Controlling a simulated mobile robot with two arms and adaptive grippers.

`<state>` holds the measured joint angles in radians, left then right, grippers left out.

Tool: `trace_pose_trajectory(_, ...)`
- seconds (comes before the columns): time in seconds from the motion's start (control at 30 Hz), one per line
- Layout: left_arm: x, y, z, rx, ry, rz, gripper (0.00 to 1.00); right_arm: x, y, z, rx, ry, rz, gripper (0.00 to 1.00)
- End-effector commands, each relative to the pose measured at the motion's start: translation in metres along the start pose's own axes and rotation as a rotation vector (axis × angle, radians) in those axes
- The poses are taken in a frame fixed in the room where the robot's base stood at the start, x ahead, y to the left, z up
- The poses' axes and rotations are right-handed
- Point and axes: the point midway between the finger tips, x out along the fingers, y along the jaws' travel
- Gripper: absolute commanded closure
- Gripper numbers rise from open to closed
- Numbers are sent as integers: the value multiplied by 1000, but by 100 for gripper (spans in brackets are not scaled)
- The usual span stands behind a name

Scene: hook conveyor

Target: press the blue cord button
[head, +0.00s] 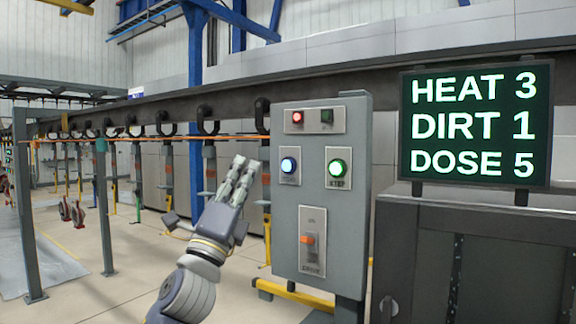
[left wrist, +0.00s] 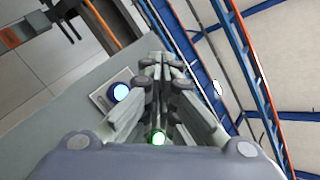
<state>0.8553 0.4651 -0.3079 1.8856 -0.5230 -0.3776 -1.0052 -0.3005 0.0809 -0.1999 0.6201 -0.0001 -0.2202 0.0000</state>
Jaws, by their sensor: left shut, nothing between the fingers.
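The blue button (head: 289,165) glows on a small plate at the upper left of a grey control panel (head: 286,225). It also shows in the left wrist view (left wrist: 120,92), left of the fingers. The label on its plate is too small to read. My left gripper (head: 242,165) is shut and empty, fingers pointing up, just left of the panel in the head view. The fingertips look apart from the blue button; how far in depth I cannot tell. My right gripper is in neither view.
A green button (head: 338,168) labelled STEP sits right of the blue one. Above is a red light (head: 298,117); below is an orange DRIVE switch (head: 307,239). A sign (head: 475,125) reads HEAT 3, DIRT 1, DOSE 5. Hooks hang from the conveyor rail behind my gripper.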

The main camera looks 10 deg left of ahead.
Motion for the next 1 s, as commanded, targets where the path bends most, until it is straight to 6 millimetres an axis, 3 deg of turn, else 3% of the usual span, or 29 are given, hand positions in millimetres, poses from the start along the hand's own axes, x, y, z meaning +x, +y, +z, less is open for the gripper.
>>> trace_pose_trajectory(0.43, 5, 6, -4, -2, -1, 1, 100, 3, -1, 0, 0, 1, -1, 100)
trace_pose_trajectory(1.0, 54, 42, -41, -3, -1, 0, 100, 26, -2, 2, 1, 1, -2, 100)
